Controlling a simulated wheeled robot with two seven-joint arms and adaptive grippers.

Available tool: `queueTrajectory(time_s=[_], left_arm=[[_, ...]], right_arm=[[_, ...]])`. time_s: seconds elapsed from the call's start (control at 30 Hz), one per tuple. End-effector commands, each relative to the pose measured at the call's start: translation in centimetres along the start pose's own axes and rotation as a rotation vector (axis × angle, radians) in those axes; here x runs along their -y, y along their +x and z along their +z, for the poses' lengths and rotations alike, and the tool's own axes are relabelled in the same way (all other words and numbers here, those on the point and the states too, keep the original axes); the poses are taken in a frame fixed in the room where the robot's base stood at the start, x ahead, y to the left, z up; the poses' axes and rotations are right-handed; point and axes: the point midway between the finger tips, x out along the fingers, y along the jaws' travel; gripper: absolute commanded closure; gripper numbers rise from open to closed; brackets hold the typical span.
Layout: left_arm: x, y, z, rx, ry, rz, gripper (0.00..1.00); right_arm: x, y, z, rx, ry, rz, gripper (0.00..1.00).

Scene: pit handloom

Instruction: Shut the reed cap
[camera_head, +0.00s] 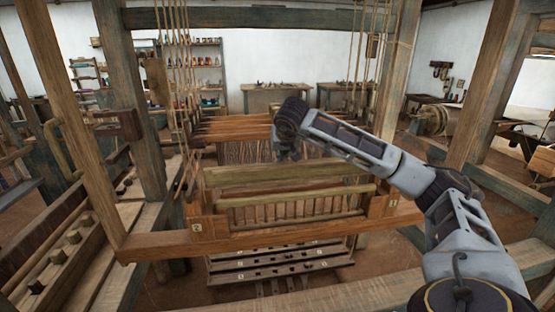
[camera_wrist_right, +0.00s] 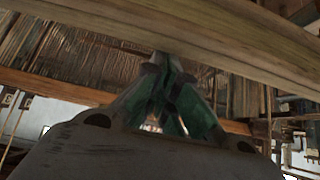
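The likely reed cap is a pale yellow-green wooden bar (camera_head: 285,173) lying across the front of the loom, above a thinner rail (camera_head: 295,195) and the upright slats. I cannot tell for certain which bar is the cap. A similar long bar (camera_wrist_right: 215,35) crosses the top of the right wrist view. My right gripper (camera_head: 290,153) points down just behind the upper bar, near its middle. In the wrist view its fingers (camera_wrist_right: 165,68) come together at the tips beside the bar, with nothing seen between them. Contact with the bar is unclear. My left gripper is out of view.
A wooden cross beam (camera_head: 270,242) runs in front, with treadle-like slats (camera_head: 280,262) below. Thick posts (camera_head: 68,115) and hanging cords (camera_head: 176,70) flank the loom. Warp threads (camera_head: 245,152) lie behind the bar. Shelves (camera_head: 207,70) and tables stand at the back.

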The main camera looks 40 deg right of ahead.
Motion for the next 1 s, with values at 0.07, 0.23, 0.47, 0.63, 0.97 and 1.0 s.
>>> queueTrajectory(time_s=[0.07,0.23,0.47,0.63,0.97,1.0], left_arm=[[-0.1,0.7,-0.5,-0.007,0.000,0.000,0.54],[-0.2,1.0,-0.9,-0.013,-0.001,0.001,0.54],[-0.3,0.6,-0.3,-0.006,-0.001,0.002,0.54],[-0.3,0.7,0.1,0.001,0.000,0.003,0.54],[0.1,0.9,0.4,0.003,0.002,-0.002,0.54],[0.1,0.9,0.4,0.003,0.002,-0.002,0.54]], right_arm=[[0.0,0.0,0.5,-0.020,-0.003,0.002,1.00],[0.0,-0.8,0.9,-0.048,-0.003,0.001,1.00],[0.0,-1.9,1.7,-0.049,-0.002,0.000,1.00],[0.0,-2.8,2.7,-0.051,-0.003,0.002,1.00],[0.0,-3.7,4.0,-0.051,-0.001,0.000,1.00],[0.0,-3.8,4.1,-0.051,-0.001,0.000,1.00]])
